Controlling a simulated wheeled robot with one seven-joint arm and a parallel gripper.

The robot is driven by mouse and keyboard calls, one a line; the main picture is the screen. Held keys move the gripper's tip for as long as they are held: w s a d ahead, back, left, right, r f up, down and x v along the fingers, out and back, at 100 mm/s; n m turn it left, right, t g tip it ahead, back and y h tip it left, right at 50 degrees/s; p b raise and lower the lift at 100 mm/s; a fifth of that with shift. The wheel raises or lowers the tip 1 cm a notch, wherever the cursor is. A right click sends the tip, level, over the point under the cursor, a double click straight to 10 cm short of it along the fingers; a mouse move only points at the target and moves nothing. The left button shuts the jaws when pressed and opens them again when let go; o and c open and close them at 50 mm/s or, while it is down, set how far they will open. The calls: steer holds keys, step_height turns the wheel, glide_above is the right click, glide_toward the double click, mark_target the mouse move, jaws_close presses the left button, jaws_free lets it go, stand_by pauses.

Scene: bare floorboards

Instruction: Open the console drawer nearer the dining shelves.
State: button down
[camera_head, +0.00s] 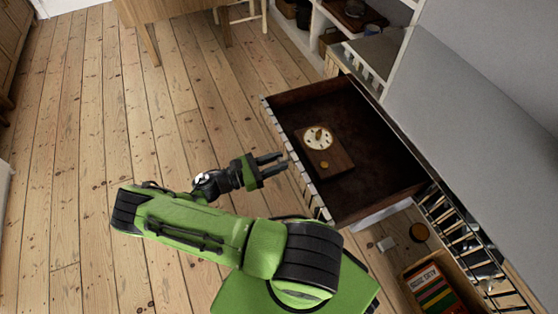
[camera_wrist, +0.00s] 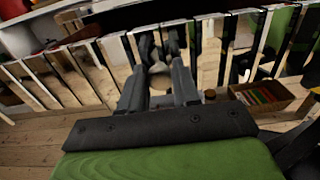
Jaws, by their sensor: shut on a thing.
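The console drawer (camera_head: 375,165) nearer the white shelves is pulled well out, its dark brown inside showing. A wooden board with a round cream dial (camera_head: 318,138) lies in it. My gripper (camera_head: 286,161) is at the middle of the drawer's slatted front (camera_head: 306,183), fingers pointing at it. In the wrist view, the fingers (camera_wrist: 160,50) reach to the striped, shiny front (camera_wrist: 100,70). They are shut on the drawer's handle, which is mostly hidden between them. The console's grey top (camera_head: 475,100) lies to the right.
White shelves (camera_head: 318,22) with dark dishes stand at the top. Another slatted front (camera_head: 462,228) of the console is flush at the lower right. A wooden crate of books (camera_head: 437,287) is on the floor below it. A wooden table (camera_head: 170,12) stands at the upper left. The floorboards at left are clear.

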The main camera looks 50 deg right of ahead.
steer(key=c, duration=0.8)
jaws_free()
steer(key=shift+c, duration=0.2)
steer(key=v, duration=1.5)
steer(key=shift+w+a+p, duration=0.2)
steer(key=shift+a+p, duration=0.1)
steer(key=shift+p, duration=0.05)
